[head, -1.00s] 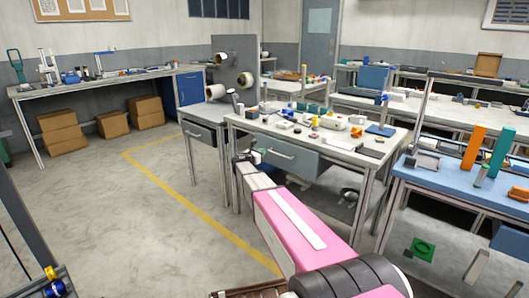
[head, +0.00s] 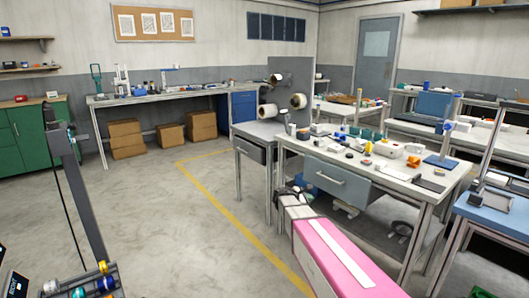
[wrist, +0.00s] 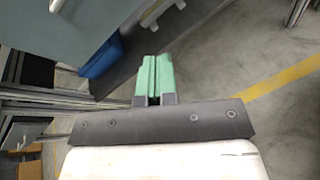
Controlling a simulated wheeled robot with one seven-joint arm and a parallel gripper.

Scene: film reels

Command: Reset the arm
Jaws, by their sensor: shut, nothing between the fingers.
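In the wrist view my gripper (wrist: 153,82) shows two green fingers pressed side by side, shut with nothing between them. The tips point toward the floor and the lower part of a workbench. In the head view my pink and white arm reaches forward from the lower right, and its far end is by the left front leg of the middle workbench (head: 340,181), below tabletop height. The fingers themselves are hard to make out there.
The middle workbench carries many small parts. A side table (head: 255,128) with reels (head: 268,110) stands to its left. A blue-topped bench (head: 500,208) is at the right. Cardboard boxes (head: 200,126) sit under the back bench. The floor (head: 150,220) at left is clear around a yellow line.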

